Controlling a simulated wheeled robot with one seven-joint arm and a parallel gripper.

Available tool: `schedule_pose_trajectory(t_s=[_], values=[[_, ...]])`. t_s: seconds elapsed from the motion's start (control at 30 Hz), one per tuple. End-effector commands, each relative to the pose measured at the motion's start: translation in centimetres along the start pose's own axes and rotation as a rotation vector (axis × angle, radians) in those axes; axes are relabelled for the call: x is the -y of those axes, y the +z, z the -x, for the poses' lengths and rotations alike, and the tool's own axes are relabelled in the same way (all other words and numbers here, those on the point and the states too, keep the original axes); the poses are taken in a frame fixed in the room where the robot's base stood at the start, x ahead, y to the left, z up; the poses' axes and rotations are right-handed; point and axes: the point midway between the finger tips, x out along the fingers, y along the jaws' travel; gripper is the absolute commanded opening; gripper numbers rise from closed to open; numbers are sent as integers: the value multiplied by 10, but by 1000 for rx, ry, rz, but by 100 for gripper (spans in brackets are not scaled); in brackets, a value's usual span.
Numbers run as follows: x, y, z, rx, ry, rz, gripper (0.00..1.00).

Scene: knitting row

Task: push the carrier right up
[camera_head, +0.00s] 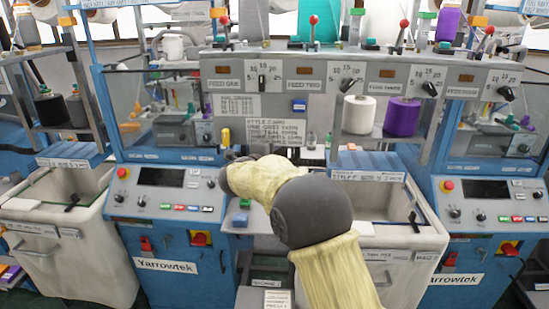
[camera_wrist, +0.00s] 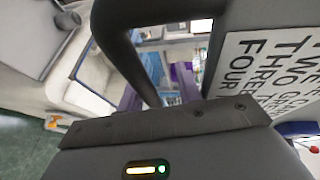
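My arm, in a pale yellow sleeve with dark joints, reaches to the middle machine in the head view. Its far end, with my gripper (camera_head: 232,162), is small there and partly hidden by the arm. In the wrist view my gripper (camera_wrist: 158,95) shows as a dark body with a thick dark bar curving over the top. Purple parts show past its edge. I cannot tell whether the fingers are open or shut. No carrier can be made out for certain in either view; the arm covers part of the machine's middle.
A style card (camera_head: 275,132) hangs above the arm; its large print also shows close at right in the wrist view (camera_wrist: 270,70). White (camera_head: 358,114) and purple (camera_head: 402,117) yarn cones stand right. Pale bins (camera_head: 70,245) and blue control panels (camera_head: 165,205) line the front.

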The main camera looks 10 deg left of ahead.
Motion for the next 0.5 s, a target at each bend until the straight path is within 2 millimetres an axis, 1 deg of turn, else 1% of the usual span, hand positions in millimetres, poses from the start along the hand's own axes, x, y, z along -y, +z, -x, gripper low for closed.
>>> schedule_pose_trajectory(t_s=[0.33,0.43,0.5], values=[[-4,0,0,0,5,2,36],[-4,1,4,1,6,2,36],[-5,1,10,1,6,2,36]])
